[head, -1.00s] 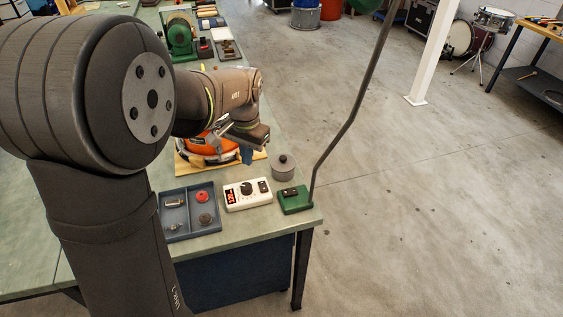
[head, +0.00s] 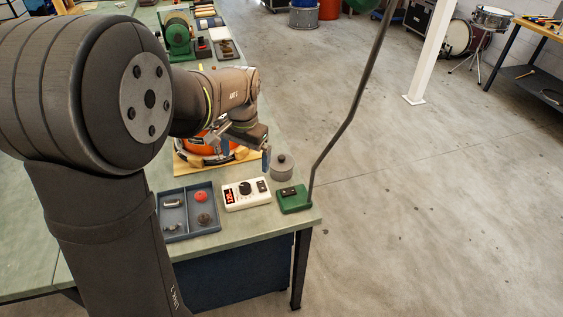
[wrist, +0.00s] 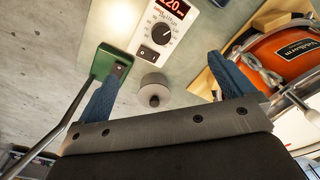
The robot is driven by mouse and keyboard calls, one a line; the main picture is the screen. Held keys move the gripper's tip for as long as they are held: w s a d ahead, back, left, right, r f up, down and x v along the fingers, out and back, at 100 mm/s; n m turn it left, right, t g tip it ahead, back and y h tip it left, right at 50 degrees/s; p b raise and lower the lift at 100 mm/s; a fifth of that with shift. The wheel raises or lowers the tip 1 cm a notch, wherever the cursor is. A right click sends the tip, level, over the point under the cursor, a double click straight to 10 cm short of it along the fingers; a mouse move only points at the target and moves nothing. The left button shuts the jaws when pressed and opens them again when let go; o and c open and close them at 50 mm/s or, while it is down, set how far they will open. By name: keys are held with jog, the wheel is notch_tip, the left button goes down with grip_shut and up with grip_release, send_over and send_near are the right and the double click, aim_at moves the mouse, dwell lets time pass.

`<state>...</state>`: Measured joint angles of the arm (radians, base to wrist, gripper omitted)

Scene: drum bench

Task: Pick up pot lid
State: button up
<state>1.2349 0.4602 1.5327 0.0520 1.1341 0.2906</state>
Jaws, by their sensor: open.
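The pot (head: 281,167) is a small grey round can on the bench near its right edge, with a lid (head: 282,159) that has a dark knob on top. In the wrist view the lid (wrist: 154,90) lies ahead of my gripper, between the lines of the two blue fingers, with its knob facing the camera. My gripper (wrist: 158,80) is open and empty. In the head view my gripper (head: 266,160) hangs just left of the pot, above the bench; whether it touches the pot cannot be told there.
An orange drum (head: 208,150) on a wooden board is left of the pot. A white metronome-like box (head: 246,194), a green lamp base (head: 293,198) with a tall stem (head: 348,112), and a blue-grey divided tray (head: 187,212) stand in front. Bare floor lies right of the bench.

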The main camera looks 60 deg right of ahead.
jog(key=s+d+r+n+h, duration=0.3)
jog(key=s+d+r+n, duration=0.1)
jog(key=s+d+r, duration=0.3)
send_over(281, 157)
jog(key=s+a, duration=0.1)
jog(key=a, duration=0.1)
jog(key=shift+t, duration=0.3)
jog(key=f, duration=1.1)
jog(key=shift+s+d+f, duration=0.15)
jog(key=shift+d, duration=0.1)
jog(key=shift+w+x, duration=0.15)
jog(key=shift+x, duration=1.2)
jog(key=shift+w+x, duration=0.1)
jog(key=shift+x, duration=1.3)
jog(key=c, duration=1)
